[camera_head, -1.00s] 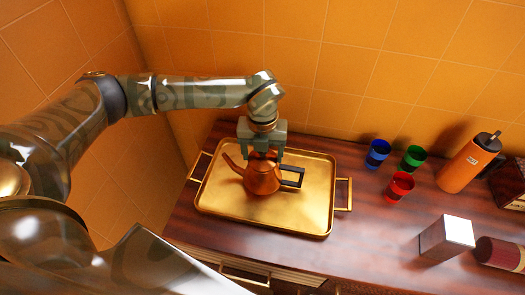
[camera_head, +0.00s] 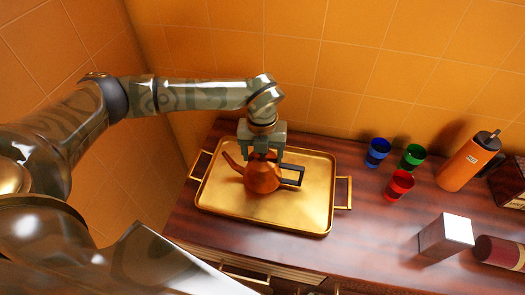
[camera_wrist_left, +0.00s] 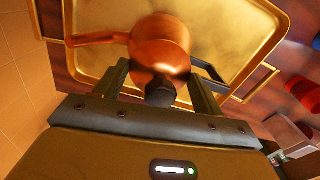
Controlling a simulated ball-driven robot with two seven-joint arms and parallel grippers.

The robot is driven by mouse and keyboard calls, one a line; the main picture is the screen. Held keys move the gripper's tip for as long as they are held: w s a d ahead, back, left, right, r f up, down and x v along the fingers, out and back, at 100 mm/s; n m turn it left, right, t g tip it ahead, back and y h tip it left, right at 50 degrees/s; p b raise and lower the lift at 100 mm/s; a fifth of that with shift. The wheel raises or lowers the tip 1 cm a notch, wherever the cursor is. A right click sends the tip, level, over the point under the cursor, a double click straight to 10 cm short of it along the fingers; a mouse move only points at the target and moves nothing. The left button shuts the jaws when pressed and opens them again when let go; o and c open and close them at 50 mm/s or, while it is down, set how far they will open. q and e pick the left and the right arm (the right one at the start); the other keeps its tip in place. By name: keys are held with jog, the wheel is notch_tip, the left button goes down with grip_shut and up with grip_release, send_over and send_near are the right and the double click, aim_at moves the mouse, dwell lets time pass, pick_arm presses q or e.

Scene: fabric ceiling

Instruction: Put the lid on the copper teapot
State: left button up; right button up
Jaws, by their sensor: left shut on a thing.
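The copper teapot (camera_head: 262,181) stands upright on a gold tray (camera_head: 318,200), its spout to the left and its dark handle to the right. In the left wrist view the teapot (camera_wrist_left: 158,30) shows beyond the fingers. My left gripper (camera_head: 264,155) points down right over the teapot's top and is shut on the lid. The lid's dark knob (camera_wrist_left: 160,93) shows between the fingers in the left wrist view. The fingers partly hide the lid, and I cannot tell whether it touches the rim. My right gripper is not in view.
Blue (camera_head: 377,152), green (camera_head: 412,157) and red (camera_head: 398,186) cups stand right of the tray. An orange flask (camera_head: 466,165), a white box (camera_head: 446,237) and a dark red cylinder (camera_head: 499,253) are farther right. A tiled wall (camera_head: 330,60) rises behind.

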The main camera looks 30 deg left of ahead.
pick_arm(q)
jog(key=o, duration=1.2)
jog(key=shift+c, duration=0.2)
notch_tip(320, 180, up, 7)
jog(key=p, duration=0.6)
